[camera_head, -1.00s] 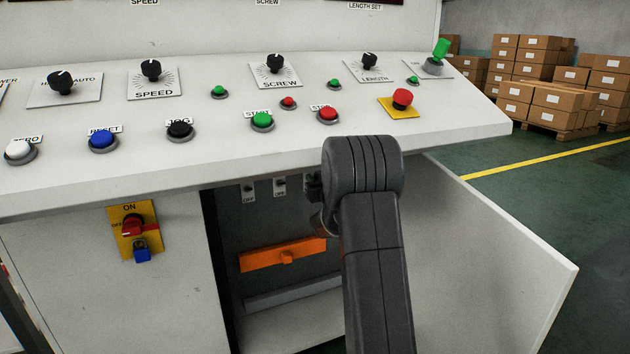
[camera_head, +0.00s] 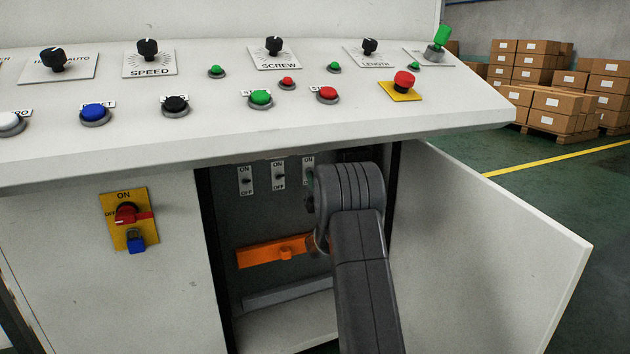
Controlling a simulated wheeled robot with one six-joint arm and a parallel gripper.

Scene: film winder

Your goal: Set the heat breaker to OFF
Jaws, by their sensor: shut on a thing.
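Three breakers show inside the open cabinet, each with a plate reading ON at the top: a left one (camera_head: 245,180), a middle one (camera_head: 278,175) and a right one (camera_head: 308,166). No name is readable on them, so I cannot tell which is the heat breaker. My wrist covers the lower part of the right breaker and whatever lies farther right. My gripper (camera_head: 311,193) is at the right breaker, mostly hidden behind the wrist. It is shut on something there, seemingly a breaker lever. The fingertips and the lever's position are hidden.
The cabinet door (camera_head: 485,250) stands open to the right. The control panel (camera_head: 400,118) overhangs the opening. An orange bar (camera_head: 270,252) crosses the cabinet below the breakers. A red rotary switch with a blue padlock (camera_head: 137,245) is on the left front.

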